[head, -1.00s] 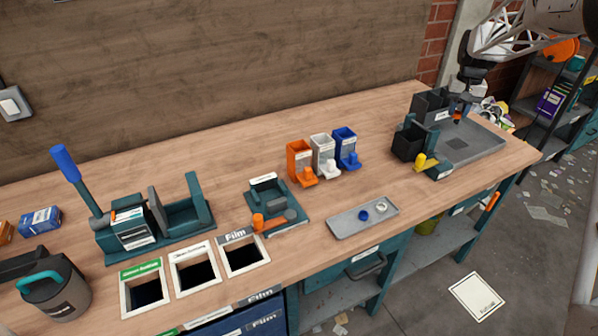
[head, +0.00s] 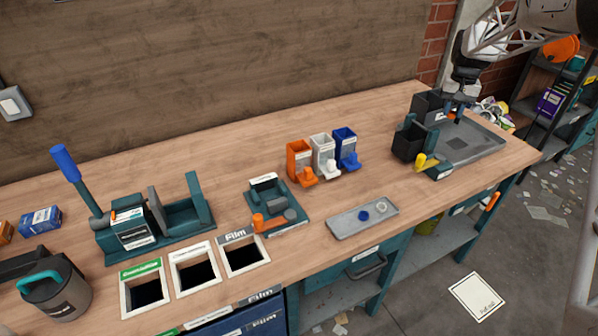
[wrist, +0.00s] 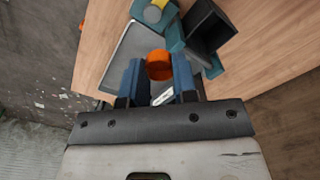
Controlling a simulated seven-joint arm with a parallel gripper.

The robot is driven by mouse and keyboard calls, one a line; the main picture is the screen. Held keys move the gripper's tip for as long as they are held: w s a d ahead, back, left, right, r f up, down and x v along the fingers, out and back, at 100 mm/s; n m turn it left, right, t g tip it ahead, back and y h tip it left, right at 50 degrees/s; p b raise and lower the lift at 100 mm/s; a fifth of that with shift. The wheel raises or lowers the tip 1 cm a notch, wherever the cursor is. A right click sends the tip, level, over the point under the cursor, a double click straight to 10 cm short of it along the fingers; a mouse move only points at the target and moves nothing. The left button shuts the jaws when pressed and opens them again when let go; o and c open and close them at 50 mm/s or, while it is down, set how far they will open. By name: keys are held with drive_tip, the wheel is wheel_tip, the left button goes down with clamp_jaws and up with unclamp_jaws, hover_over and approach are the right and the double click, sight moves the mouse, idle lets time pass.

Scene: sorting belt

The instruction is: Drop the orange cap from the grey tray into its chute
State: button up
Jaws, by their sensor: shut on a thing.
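My gripper (head: 455,110) is at the far right of the bench in the head view, above the large dark grey tray (head: 485,142). In the wrist view its blue fingers (wrist: 160,78) are shut on the orange cap (wrist: 160,62). The cap shows in the head view only as a small orange spot (head: 452,116). The small grey tray (head: 345,231) at the front middle holds a blue cap (head: 363,215) and a white cap (head: 381,206). The orange chute (head: 298,157) stands left of the white chute (head: 322,154) and the blue chute (head: 345,147), well left of my gripper.
Black bins (head: 408,144) and a yellow-handled item (head: 424,162) stand close to my gripper. A teal fixture with an orange knob (head: 258,221) and framed openings (head: 242,257) lie to the left. The bench between the chutes and the black bins is clear.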

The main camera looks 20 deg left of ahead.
drive_tip(key=s+a+f, duration=0.1)
drive_tip(key=s+a, duration=0.3)
drive_tip(key=a, duration=0.9)
drive_tip(key=s+a+f, duration=0.2)
drive_tip(key=s+a, duration=0.3)
drive_tip(key=a, duration=0.9)
drive_tip(key=s+a+f, duration=0.2)
drive_tip(key=s+a, duration=0.3)
drive_tip(key=a, duration=0.9)
drive_tip(key=shift+s+a, duration=0.15)
drive_tip(key=shift+f, duration=0.1)
drive_tip(key=shift+f, duration=2.9)
drive_tip(key=o, duration=1)
drive_tip(key=shift+r, duration=0.1)
